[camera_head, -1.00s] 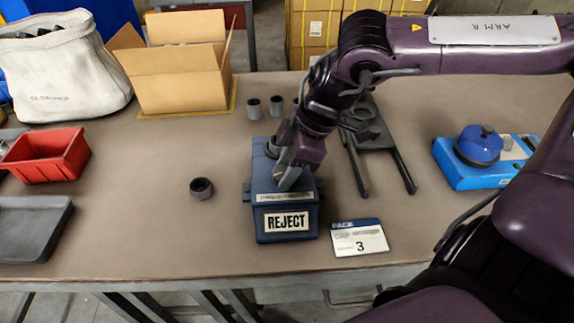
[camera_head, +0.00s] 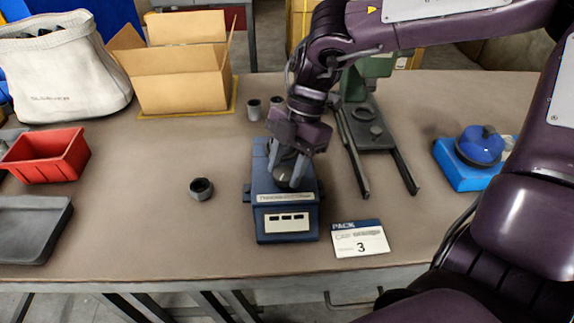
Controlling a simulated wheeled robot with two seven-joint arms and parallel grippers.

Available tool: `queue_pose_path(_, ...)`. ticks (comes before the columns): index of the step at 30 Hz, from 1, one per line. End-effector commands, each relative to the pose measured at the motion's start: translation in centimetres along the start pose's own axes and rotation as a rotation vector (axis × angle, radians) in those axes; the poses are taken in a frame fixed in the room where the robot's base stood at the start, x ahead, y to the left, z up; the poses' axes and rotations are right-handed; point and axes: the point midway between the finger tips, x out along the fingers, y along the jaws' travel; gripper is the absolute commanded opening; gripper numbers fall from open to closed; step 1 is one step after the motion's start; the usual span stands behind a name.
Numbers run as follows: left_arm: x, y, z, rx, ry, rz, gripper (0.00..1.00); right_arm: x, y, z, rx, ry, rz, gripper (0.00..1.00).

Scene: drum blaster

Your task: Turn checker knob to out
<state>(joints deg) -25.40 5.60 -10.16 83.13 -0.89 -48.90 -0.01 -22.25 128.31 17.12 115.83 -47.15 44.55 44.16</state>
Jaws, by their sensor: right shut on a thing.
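The checker is a blue box (camera_head: 285,222) on the table, with a small display on its front face. The display shows several dark marks on a pale panel and no readable word. My right gripper (camera_head: 288,172) comes down from above onto the checker's top and is shut on the knob (camera_head: 283,182). The fingers and wrist hide much of the knob and the checker's upper rear. My left gripper is not in view.
A dark ring (camera_head: 201,188) lies left of the checker, and a card marked 3 (camera_head: 359,239) lies to its right. A dark stand (camera_head: 374,136), a blue device (camera_head: 470,158), a red bin (camera_head: 46,155), a grey tray (camera_head: 34,228) and a cardboard box (camera_head: 180,80) surround it.

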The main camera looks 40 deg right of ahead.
Motion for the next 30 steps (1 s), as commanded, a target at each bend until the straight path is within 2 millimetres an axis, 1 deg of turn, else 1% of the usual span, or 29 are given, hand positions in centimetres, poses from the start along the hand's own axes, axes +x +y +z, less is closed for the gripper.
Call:
queue_pose_path(5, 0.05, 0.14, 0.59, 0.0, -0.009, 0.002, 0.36, 0.02, 0.12, 0.05, -0.14, -0.003, -0.061, 0.19)
queue_pose_path(15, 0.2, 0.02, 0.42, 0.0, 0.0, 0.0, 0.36, 0.01, 0.21, -0.01, -0.334, -0.002, -0.14, 0.19)
queue_pose_path(22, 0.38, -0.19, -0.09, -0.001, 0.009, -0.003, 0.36, 0.02, 0.27, -0.01, -0.393, -0.001, -0.163, 0.19)
queue_pose_path(30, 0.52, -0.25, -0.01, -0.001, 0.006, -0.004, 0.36, 0.02, 0.28, -0.03, -0.411, -0.001, -0.169, 0.19)
